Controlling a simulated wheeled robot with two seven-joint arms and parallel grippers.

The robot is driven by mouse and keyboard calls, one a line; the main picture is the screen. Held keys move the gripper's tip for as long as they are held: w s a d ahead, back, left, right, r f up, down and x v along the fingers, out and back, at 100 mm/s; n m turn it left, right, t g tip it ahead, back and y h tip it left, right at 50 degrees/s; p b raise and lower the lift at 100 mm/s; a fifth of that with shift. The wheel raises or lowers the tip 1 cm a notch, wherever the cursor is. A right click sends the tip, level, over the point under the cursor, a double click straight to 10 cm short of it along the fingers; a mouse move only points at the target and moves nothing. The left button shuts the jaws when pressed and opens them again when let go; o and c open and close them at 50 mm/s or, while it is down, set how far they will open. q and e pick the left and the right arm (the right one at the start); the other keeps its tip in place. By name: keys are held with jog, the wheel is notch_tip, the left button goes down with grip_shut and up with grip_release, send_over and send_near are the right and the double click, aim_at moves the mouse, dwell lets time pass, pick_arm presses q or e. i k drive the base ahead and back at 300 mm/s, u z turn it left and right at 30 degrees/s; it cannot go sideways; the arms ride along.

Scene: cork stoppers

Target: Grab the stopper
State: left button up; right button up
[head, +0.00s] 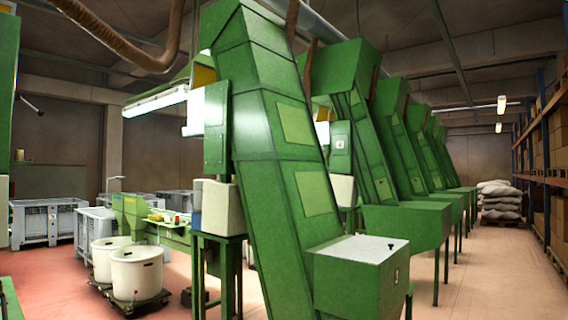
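No stopper can be made out for certain in the head view. A very small dark thing (391,245) sits on the pale top (358,249) of the nearest green machine's front box; it is too small to tell what it is. Neither of my grippers is in view.
A row of tall green inclined machines (277,150) runs back to the right. Two white tubs (137,274) stand on a low dolly at left, near grey crates (48,222). Stacked sacks (500,203) and shelving (545,150) are at right. The floor (490,285) at front right is clear.

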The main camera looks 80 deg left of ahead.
aim_at(19, 154)
jog(key=u, duration=0.95)
jog(key=i, duration=1.6)
jog(key=u, duration=2.65)
jog(key=i, duration=1.25)
jog(key=u, duration=1.2)
jog(key=i, duration=0.2)
